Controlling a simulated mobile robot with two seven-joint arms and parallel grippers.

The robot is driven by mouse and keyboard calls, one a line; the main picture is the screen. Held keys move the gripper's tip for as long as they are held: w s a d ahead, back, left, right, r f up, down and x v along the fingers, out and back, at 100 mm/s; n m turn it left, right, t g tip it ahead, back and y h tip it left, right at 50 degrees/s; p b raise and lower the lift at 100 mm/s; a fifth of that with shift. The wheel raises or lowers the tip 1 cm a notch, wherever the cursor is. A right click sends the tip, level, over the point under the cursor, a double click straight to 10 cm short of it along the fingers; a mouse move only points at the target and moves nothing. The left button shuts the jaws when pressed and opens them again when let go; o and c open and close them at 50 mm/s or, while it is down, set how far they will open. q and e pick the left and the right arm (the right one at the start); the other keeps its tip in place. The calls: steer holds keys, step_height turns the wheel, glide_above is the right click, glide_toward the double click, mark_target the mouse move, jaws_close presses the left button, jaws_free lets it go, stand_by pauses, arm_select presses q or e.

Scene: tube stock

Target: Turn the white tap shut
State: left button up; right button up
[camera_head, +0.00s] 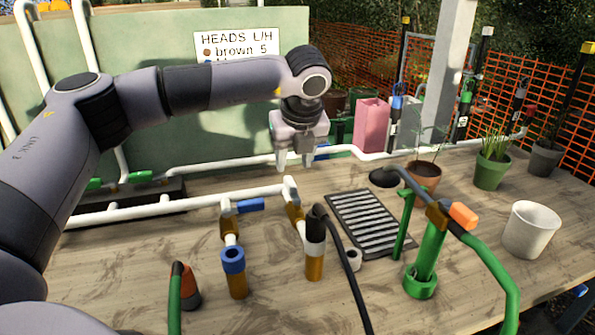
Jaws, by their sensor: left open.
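The white tap's handle (290,187) shows as a small white piece on top of a brass valve body (295,212), on the branch running from the white pipe toward a black hose end. Which way the handle is turned is hard to tell. My left gripper (295,164) points down with its fingers apart and empty. It appears just above and behind the white handle, with no clear contact. My right gripper is not in view.
A blue-handled tap (250,205) stands left of the white one. An orange-handled tap (463,215) sits on a green standpipe at right. A drain grate (370,222), a white pot (530,229) and a black hose (345,262) are nearby.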

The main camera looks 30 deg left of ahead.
mark_target(290, 180)
arm_select(q)
steer(key=shift+p+x, duration=0.35)
steer(key=shift+x, duration=2.75)
steer(key=shift+s, duration=0.15)
steer(key=shift+c, duration=0.3)
jaws_close()
